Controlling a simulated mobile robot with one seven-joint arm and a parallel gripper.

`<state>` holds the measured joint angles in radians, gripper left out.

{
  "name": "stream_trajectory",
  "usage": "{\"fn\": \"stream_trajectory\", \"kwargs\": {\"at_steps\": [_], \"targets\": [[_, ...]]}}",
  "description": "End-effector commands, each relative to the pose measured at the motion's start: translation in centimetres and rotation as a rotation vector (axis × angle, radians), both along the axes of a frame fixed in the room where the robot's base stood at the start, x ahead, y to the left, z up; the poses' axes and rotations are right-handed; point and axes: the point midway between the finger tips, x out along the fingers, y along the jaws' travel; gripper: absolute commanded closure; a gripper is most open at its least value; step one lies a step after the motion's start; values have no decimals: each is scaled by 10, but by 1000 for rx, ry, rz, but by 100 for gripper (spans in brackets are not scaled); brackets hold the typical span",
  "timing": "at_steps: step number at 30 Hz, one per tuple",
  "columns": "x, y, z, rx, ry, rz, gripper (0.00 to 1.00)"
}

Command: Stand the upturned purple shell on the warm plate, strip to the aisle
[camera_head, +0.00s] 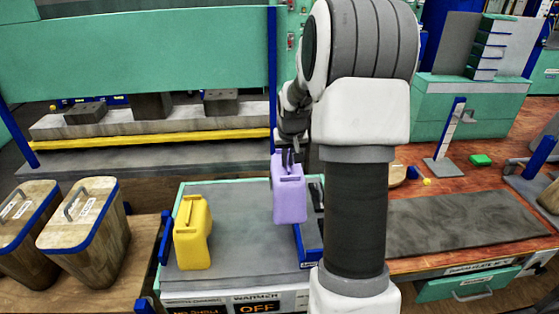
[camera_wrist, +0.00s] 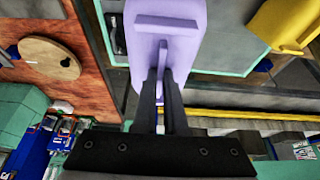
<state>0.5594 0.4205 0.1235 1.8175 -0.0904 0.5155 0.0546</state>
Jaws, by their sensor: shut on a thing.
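The purple shell (camera_head: 289,196) hangs from my gripper (camera_head: 289,158), which is shut on the raised grip at its top. It looks nearly upright, over the right part of the grey warm plate (camera_head: 240,252). I cannot tell whether its base touches the plate. In the wrist view the purple shell (camera_wrist: 146,40) lies beyond the dark fingers of my gripper (camera_wrist: 167,75), which close on its narrow grip. I cannot make out the strip on the shell. The warmer's display reads OFF.
A yellow shell (camera_head: 193,233) stands on the plate's left part; it also shows in the wrist view (camera_wrist: 285,25). A blue-edged tray (camera_head: 304,240) lies right of the purple shell. Wooden bins (camera_head: 88,235) stand at left. A green press (camera_head: 140,60) rises behind.

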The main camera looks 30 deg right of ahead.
Motion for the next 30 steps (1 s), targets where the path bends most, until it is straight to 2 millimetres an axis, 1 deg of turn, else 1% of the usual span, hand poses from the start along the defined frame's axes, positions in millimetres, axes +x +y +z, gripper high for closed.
{"fn": "stream_trajectory", "kwargs": {"at_steps": [3, 8, 18, 22, 30], "targets": [[-2, -4, 5, 0, -1, -9, 100], [-2, -4, 14, 0, -2, -9, 100], [-2, -4, 41, 0, -2, -9, 100], [-2, -4, 44, -1, -1, -10, 100], [-2, -4, 43, 0, -1, -9, 100]]}}
